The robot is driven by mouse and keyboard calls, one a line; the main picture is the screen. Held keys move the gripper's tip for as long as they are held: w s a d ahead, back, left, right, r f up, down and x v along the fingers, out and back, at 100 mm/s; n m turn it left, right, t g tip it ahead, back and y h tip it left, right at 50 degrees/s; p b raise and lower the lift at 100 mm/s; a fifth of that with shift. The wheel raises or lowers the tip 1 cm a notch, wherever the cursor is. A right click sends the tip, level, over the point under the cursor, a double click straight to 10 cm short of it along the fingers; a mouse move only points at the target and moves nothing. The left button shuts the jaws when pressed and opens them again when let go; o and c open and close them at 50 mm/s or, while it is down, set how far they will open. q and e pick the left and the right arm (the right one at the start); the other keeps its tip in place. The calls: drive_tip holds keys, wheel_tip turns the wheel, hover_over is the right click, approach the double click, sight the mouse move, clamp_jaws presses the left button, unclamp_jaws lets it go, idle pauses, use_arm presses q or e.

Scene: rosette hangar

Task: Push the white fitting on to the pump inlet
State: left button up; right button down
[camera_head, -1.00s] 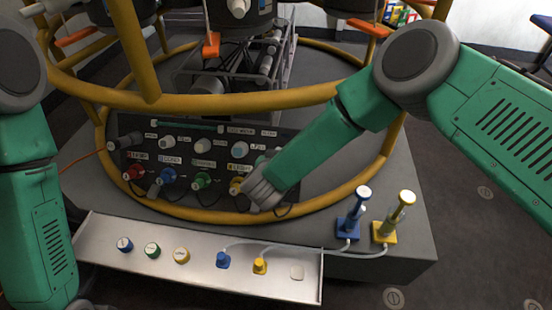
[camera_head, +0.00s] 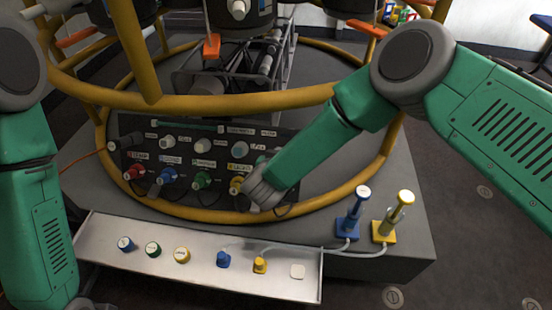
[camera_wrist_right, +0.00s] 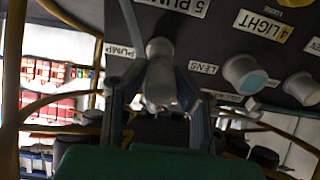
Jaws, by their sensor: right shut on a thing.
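My right gripper (camera_wrist_right: 160,105) is shut on a pale grey-white fitting (camera_wrist_right: 158,84), which sits between its two fingers in the right wrist view. The fitting's far end lines up with a grey round port (camera_wrist_right: 160,47) on the dark panel, beside a PUMP label. The two overlap in this view, so I cannot tell whether the fitting is seated or only touching. In the head view, my right arm hides the fingers, the fitting and the pump inlet at the panel's right end. My left arm hangs at the left edge; its fingers are not seen.
The dark panel (camera_head: 216,158) carries several coloured plugs and pale knobs. A yellow ring rail (camera_head: 230,102) crosses above it. Blue (camera_head: 357,212) and yellow (camera_head: 401,212) syringe-like pieces stand at right.

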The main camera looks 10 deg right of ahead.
drive_tip(key=shift+w+f, duration=0.2)
drive_tip(key=shift+w, duration=0.15)
idle(1.1)
drive_tip(key=c, duration=1.3)
unclamp_jaws()
drive_tip(key=shift+d, duration=0.1)
drive_tip(key=shift+o, duration=0.2)
drive_tip(key=shift+s, duration=0.15)
drive_tip(key=v, duration=1.1)
drive_tip(key=shift+s+r, duration=0.2)
drive_tip(key=shift+s, duration=0.05)
